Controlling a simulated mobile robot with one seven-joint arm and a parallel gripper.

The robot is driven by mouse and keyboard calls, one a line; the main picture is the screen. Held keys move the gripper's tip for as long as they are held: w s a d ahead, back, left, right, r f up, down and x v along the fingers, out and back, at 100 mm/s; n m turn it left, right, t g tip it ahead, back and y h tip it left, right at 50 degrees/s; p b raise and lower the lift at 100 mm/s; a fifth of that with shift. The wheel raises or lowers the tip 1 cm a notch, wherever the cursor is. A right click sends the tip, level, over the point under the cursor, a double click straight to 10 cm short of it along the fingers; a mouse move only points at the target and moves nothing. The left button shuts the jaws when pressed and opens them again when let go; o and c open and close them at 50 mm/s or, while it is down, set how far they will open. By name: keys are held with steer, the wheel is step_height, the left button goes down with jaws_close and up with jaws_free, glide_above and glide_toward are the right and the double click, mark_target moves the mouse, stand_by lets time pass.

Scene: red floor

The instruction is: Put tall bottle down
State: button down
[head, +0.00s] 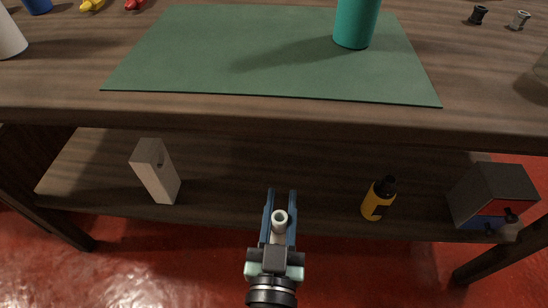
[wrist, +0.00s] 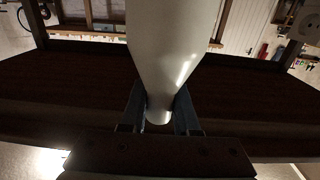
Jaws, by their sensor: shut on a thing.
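My gripper (head: 280,200) is shut on the tall bottle (head: 280,222), a pale bottle seen nearly end-on, so only its round top shows in the head view. In the wrist view, the white bottle (wrist: 174,45) runs from the top of the picture and narrows to a neck between the two fingers of my gripper (wrist: 160,108). In the head view the gripper is low, by the front edge of the lower shelf (head: 255,165). Whether the bottle touches anything cannot be told; its base is hidden.
The lower shelf holds a white box (head: 155,172) at left, a yellow black-capped bottle (head: 378,200) at right and a grey box (head: 490,190) farther right. Its middle is clear. Above, the tabletop (head: 60,85) has a green mat (head: 210,50) with a teal cylinder (head: 356,25).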

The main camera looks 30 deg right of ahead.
steer(key=s+d+m+g+h+b, duration=0.2)
steer(key=s+d+m+h+b, duration=0.1)
steer(key=d, duration=0.1)
steer(key=f+b+x, duration=0.1)
steer(key=b+x, duration=0.1)
steer(key=x, duration=0.6)
steer(key=f+b+x, duration=0.2)
steer(key=b+x, duration=0.1)
steer(key=x, duration=0.6)
steer(key=shift+s+d+g, duration=0.15)
steer(key=shift+d+g, duration=0.25)
steer(key=shift+d, duration=0.2)
steer(key=shift+f, duration=0.15)
steer(key=shift+f, duration=0.15)
steer(key=c, duration=0.7)
jaws_free()
steer(key=shift+o, duration=0.2)
